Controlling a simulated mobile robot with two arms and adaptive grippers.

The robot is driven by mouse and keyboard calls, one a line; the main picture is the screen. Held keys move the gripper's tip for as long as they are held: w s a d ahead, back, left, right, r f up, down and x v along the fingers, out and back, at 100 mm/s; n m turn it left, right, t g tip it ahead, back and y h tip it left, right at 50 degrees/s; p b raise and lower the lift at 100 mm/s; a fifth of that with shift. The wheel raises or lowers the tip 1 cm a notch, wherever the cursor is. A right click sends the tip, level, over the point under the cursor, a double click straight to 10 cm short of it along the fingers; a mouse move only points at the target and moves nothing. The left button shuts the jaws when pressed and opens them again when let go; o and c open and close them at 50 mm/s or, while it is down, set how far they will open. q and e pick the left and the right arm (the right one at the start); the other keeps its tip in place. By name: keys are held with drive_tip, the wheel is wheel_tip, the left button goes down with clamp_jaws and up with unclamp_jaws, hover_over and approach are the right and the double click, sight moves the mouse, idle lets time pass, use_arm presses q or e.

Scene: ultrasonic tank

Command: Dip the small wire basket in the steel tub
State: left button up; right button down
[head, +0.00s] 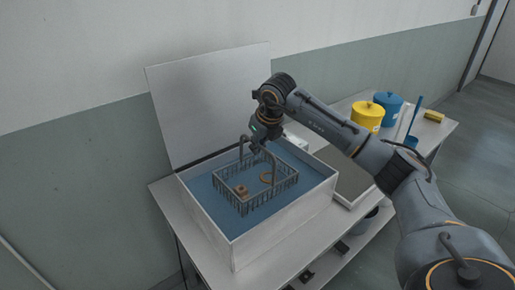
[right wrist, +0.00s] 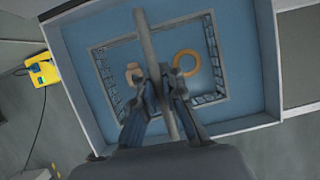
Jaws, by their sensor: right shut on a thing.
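The small wire basket (head: 268,192) is dark, rectangular and upright, inside the white-walled tub (head: 285,222) with a blue interior. A ring (right wrist: 186,63) and a small tan piece (right wrist: 134,73) lie in the basket. My right gripper (head: 262,147) is above the basket, shut on its handle bar (right wrist: 146,38); the fingers (right wrist: 166,80) close around the bar in the right wrist view. I cannot tell how deep the basket sits in the blue. My left gripper is not in view.
A raised white lid (head: 210,95) stands behind the tub. To the right on the table are a dark-topped tray (head: 349,183), a yellow pot (head: 367,116), a blue pot (head: 389,108), a blue dipper (head: 412,138) and a yellow block (head: 433,116). A yellow device (right wrist: 41,73) has a cable.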

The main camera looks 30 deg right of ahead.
drive_tip(key=shift+r+p, duration=3)
drive_tip(key=shift+r, duration=1.6)
drive_tip(key=shift+f, duration=0.1)
